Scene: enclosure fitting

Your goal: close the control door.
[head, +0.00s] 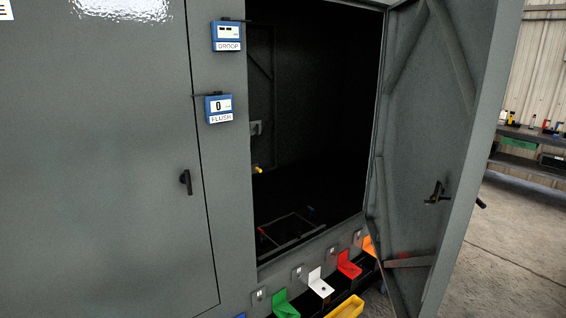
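The grey enclosure has a tall opening with a dark interior (320,120). A grey door (430,120) on the right side of that opening stands wide open, its braced inner face showing. A dark latch (437,194) sits on the inner face near the free edge, and part of a handle (481,203) pokes out beyond that edge. A second grey door (95,160) on the left is shut, with a black handle (186,182). I cannot tell from labels which one is the control door. Neither of my grippers is in view.
Blue gauges marked DROOP (228,36) and FLUSH (219,107) hang on the post between the doors. Below the opening are green (285,305), white (319,284) and red (348,265) brackets and a yellow bin (346,307). A workbench (530,150) stands far right; floor there is clear.

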